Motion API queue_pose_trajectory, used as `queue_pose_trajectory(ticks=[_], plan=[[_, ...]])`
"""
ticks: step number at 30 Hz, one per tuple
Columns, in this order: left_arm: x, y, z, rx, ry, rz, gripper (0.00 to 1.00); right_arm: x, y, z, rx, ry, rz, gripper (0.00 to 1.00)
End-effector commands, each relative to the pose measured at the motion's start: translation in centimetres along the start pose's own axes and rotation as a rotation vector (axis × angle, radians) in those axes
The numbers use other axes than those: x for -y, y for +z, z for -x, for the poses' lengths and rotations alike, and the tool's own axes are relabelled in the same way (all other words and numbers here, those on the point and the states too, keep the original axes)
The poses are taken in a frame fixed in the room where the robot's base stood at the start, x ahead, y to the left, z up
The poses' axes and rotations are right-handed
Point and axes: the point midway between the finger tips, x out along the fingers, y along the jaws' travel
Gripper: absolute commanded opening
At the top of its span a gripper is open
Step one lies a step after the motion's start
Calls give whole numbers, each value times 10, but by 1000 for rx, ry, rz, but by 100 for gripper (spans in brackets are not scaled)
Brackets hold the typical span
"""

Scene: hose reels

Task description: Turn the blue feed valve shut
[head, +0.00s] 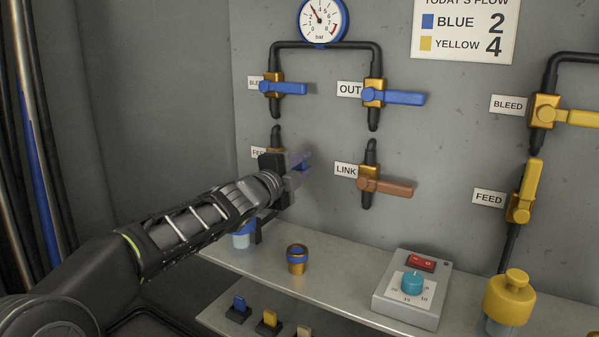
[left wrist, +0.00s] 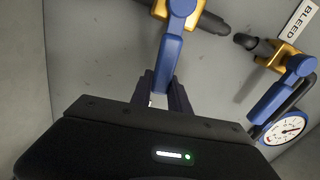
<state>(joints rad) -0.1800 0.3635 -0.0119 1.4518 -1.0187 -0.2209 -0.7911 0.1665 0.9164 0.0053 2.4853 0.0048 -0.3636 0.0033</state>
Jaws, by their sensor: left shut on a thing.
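The blue feed valve shows in the left wrist view as a gold body with a blue lever (left wrist: 170,58). Its lever stands crosswise to the dark pipe and runs down between my gripper's fingers. In the head view my left gripper (head: 299,166) is at this valve, shut on the lever, and hides most of it; a bit of blue shows at the fingers. The fingers also show in the left wrist view (left wrist: 165,97), one on each side of the lever. The FEED label (head: 258,152) is partly hidden behind the gripper. My right gripper is not in view.
The blue bleed lever (head: 290,88) is just above, with the blue OUT lever (head: 405,98) and brown LINK lever (head: 390,187) to the right. Yellow valves (head: 522,195) are farther right. A shelf (head: 345,285) below holds a gold-and-blue fitting (head: 297,262) and a switch box (head: 405,312).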

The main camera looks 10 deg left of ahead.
Motion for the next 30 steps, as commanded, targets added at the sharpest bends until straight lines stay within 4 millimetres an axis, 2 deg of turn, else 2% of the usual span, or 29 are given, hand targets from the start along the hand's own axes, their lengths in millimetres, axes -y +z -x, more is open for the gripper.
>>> queue_pose_trajectory(ticks=[1, 6, 23, 24, 30], plan=[[-9, 0, 0, 0, 2, -28, 0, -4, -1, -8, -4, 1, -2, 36], [-14, 0, 0, 0, 4, -99, 0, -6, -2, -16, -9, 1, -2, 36], [-16, 1, 0, 0, 6, -137, 0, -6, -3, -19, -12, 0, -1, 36], [-16, 1, 0, 0, 6, -137, 25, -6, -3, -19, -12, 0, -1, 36], [-15, 1, 0, 0, 4, -135, 41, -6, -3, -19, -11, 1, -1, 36]])
